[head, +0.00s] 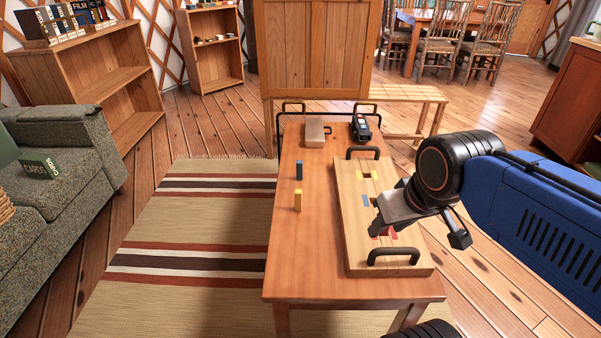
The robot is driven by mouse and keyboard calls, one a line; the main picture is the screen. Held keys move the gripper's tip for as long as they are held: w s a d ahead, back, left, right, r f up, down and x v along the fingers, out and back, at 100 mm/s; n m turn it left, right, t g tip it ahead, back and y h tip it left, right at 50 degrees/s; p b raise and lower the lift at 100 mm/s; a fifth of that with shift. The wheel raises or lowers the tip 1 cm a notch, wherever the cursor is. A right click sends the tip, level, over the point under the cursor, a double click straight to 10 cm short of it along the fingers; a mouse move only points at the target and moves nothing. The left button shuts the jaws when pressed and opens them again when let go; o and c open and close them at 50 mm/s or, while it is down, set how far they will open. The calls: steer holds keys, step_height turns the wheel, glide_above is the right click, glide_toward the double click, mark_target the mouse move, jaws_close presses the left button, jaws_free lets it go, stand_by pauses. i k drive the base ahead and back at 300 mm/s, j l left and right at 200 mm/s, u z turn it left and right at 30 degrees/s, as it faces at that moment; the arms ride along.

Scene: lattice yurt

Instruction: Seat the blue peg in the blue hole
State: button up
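The blue peg (299,169) stands upright on the left part of the wooden table, clear of the board. The peg board (360,256) is a pale wooden slab with black handles, lying on the right half of the table. A blue marking (366,201) shows midway along the board; the blue hole itself is hard to make out, partly covered by my gripper. My gripper (381,229) hangs over the board, right of the blue peg and apart from it. Its fingertips are dark and small, so I cannot tell whether they are open or hold anything.
A yellow peg (297,201) stands nearer than the blue one. Yellow markings (374,175) and a red marking (393,235) show on the board. A pale block-like object (314,133) and a black device (361,128) sit at the table's far end. The table's left front (305,260) is clear.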

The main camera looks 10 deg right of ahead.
mark_target(359, 180)
steer(key=j, duration=0.45)
steer(key=i+j+z, duration=0.1)
steer(key=j+z, duration=0.25)
steer(key=j, duration=0.7)
steer(key=j+z, duration=0.4)
steer(key=j, duration=0.65)
steer(key=i+j+z, duration=0.25)
steer(key=j, duration=0.25)
steer(key=j+z, duration=0.25)
steer(key=j, duration=0.2)
steer(key=i+j+z, duration=0.25)
steer(key=j, duration=0.3)
steer(key=i+j, duration=0.15)
steer(key=j, duration=0.25)
steer(key=i+j+z, duration=0.1)
steer(key=j, duration=0.25)
